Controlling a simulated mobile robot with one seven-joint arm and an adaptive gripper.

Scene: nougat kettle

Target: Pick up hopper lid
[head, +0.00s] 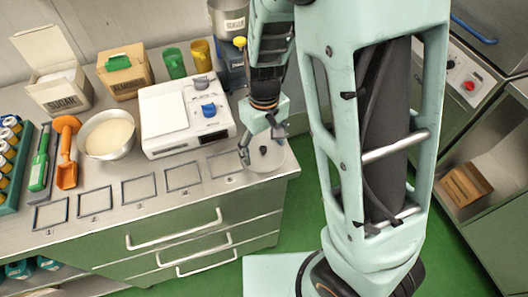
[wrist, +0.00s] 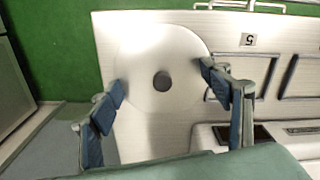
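The hopper lid (head: 267,163) is a round, pale flat disc with a dark knob at its centre. It lies at the right front corner of the steel counter. It also shows whole or nearly whole in the wrist view (wrist: 152,48), with its knob (wrist: 162,81) between my fingers. My gripper (head: 264,146) is open above the lid, its fingers spread on either side of the knob. In the wrist view my gripper (wrist: 163,80) holds nothing, and its fingertips overlap the disc's edges. I cannot tell the exact height of the fingertips above it.
A white scale (head: 185,118) stands just left of my gripper. A steel hopper (head: 228,22) stands behind my arm. Several dark frames (head: 139,190) line the counter's front. A bowl (head: 107,134), orange scoop (head: 66,150) and boxes (head: 125,73) are farther left. The counter ends right of the lid, above green floor.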

